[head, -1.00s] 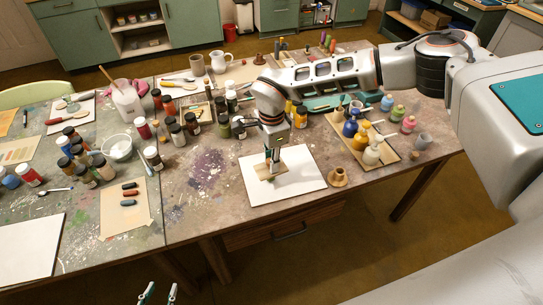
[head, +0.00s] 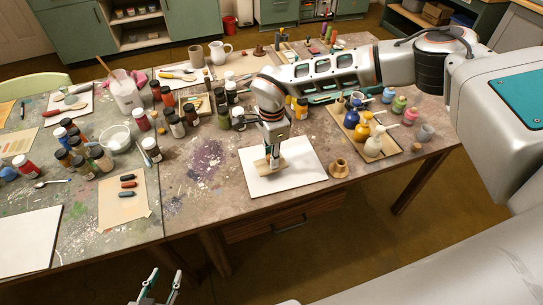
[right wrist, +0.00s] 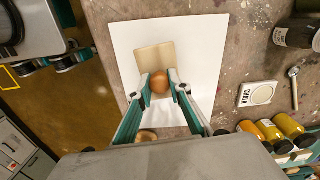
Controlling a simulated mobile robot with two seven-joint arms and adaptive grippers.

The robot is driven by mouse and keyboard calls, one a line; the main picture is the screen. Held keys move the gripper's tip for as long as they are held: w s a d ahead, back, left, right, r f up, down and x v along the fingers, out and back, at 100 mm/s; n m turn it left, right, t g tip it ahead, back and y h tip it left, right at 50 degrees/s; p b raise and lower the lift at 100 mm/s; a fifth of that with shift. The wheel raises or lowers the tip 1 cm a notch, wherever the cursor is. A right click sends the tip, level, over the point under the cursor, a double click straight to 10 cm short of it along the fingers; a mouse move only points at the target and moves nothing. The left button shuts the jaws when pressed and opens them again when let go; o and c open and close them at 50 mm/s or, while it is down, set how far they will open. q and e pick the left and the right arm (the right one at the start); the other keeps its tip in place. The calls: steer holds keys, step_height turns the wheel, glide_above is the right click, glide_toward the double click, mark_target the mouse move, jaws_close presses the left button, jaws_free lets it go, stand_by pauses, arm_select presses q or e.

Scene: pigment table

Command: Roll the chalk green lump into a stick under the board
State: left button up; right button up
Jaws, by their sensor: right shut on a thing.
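My right gripper (head: 273,160) is shut on the round wooden knob (right wrist: 160,82) of the small flat board (right wrist: 154,58). In the head view the board (head: 290,162) lies low over the white sheet (head: 300,181), partly behind the fingers. Whether it presses on something cannot be told. The chalk green lump is not visible in either view; the board and gripper hide part of the sheet. My left gripper (head: 159,287) is open and empty at the bottom of the head view, in front of the table.
A wooden piece with a flared base (head: 338,168) stands at the sheet's right edge. A tray of coloured bottles (head: 388,146) is to the right. Several jars (head: 192,118) stand left of the arm. Dark sticks lie on a tan paper (head: 122,212) at left.

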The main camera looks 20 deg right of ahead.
mark_target(275, 170)
steer(key=shift+f, duration=0.4)
steer(key=shift+s, duration=0.15)
steer(key=shift+s+d, duration=0.1)
steer(key=shift+s, duration=0.45)
steer(key=shift+s+d+p, duration=0.1)
steer(key=shift+s+p, duration=0.45)
steer(key=shift+s, duration=0.2)
steer(key=shift+w+f, duration=0.1)
steer(key=shift+w, duration=0.05)
steer(key=shift+w+b, duration=0.4)
steer(key=shift+w, duration=0.2)
steer(key=shift+w, duration=0.1)
